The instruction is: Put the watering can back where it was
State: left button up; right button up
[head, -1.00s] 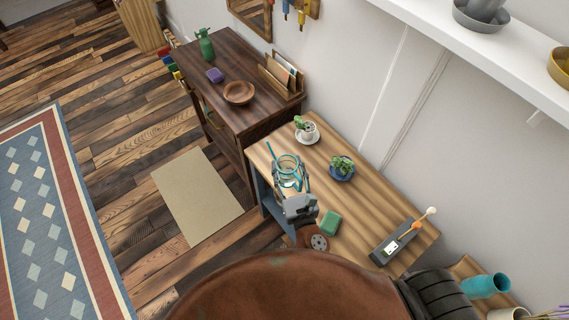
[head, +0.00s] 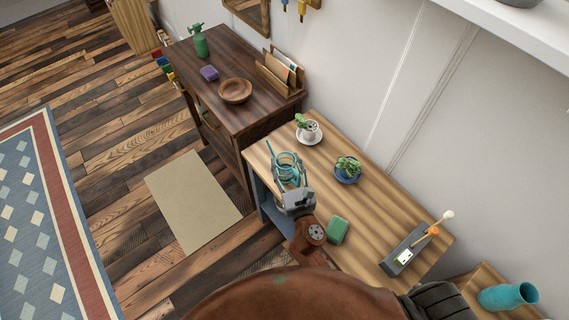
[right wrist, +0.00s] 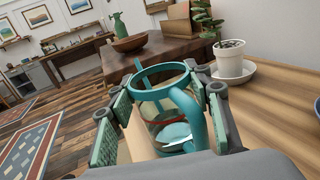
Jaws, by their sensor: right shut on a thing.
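The watering can (head: 287,165) has a clear body with a teal rim, handle and spout. It is at the left end of the light wooden table (head: 385,205). My right gripper (head: 292,184) is shut on it from the near side. In the right wrist view the can (right wrist: 163,79) looks upright between the two green-padded fingers of the gripper (right wrist: 160,115). I cannot tell whether its base touches the tabletop. My left gripper is not in view.
A white potted plant on a saucer (head: 308,138) stands just behind the can. A blue-potted succulent (head: 346,170) is to its right. A green block (head: 338,230) lies near my right wrist. A grey tray (head: 399,262) is farther right. The dark cabinet (head: 262,118) adjoins behind left.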

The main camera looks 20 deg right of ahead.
jog(key=shift+r, duration=0.1)
jog(key=shift+f, duration=0.3)
jog(key=o, duration=1.5)
jog(key=shift+o, duration=0.2)
jog(key=shift+r, duration=0.25)
jog(key=s, duration=0.5)
jog(key=s+b, duration=0.1)
jog(key=s, duration=0.5)
jog(key=shift+s+a+f, duration=0.1)
jog(key=shift+a, duration=0.1)
jog(key=shift+s, duration=0.45)
jog(key=shift+a, duration=0.1)
